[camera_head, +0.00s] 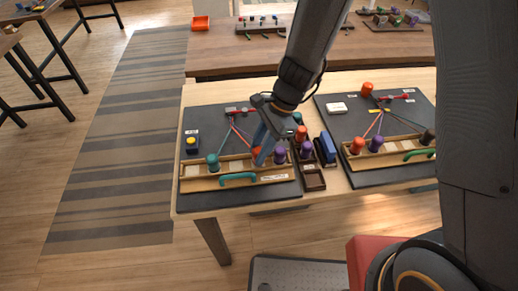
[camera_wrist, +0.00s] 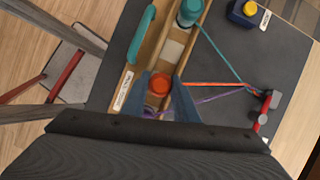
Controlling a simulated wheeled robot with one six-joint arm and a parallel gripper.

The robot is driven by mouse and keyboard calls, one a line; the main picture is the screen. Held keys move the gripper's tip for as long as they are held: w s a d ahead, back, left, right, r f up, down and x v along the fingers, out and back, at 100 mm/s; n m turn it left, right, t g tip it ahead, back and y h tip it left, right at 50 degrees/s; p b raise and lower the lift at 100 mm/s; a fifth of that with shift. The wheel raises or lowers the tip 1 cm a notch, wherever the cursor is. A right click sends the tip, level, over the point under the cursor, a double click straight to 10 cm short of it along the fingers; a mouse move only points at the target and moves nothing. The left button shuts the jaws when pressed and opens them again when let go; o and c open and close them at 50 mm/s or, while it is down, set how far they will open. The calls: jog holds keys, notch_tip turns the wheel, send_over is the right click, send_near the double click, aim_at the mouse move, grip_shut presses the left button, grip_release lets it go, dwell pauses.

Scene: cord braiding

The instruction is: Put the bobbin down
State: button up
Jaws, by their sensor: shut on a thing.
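My gripper (camera_head: 262,152) is shut on an orange bobbin (camera_wrist: 159,84); its fingers lie on either side of it in the wrist view. The bobbin is over or in the wooden tray (camera_head: 196,184) on the left dark board; I cannot tell whether it touches the tray floor. A teal bobbin (camera_head: 212,162) stands in the tray to its left, and also shows in the wrist view (camera_wrist: 189,12). A purple bobbin (camera_head: 280,156) is to its right. Coloured cords run from the bobbins to a red clamp (camera_wrist: 264,110) at the board's back.
A teal handle (camera_head: 238,177) fronts the tray. A dark block with a yellow knob (camera_head: 192,144) is at the board's left. A rack with bobbins and a blue box (camera_head: 327,147) stands to the right, then a second braiding board (camera_head: 350,118).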

jog(key=shift+f, duration=0.15)
jog(key=shift+f, duration=0.25)
jog(key=o, duration=1.1)
jog(key=shift+c, duration=0.2)
